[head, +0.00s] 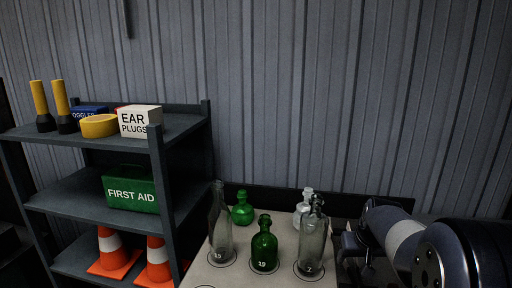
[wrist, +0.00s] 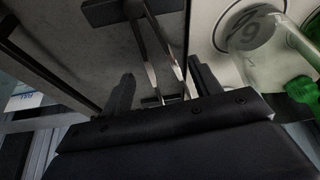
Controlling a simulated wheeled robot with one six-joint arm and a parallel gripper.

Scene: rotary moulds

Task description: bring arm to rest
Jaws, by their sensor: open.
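My arm reaches in from the right edge of the head view, and my gripper (wrist: 160,72) is seen in the wrist view. Its two dark fingers stand well apart, with no object held between them. In the head view the gripper end is dark and partly hidden by my own arm, just right of the table with bottles. In the wrist view, clear glass (wrist: 262,45) over a numbered disc and green glass (wrist: 303,90) lie to the right of the fingers, apart from them.
On the pale table (head: 205,268) stand a tall clear bottle (head: 220,232), a green bottle (head: 264,250) marked 19, a clear bottle (head: 312,245) marked 7, and a green (head: 243,210) and a clear bottle (head: 302,208) behind. A shelf (head: 75,205) with safety gear stands left.

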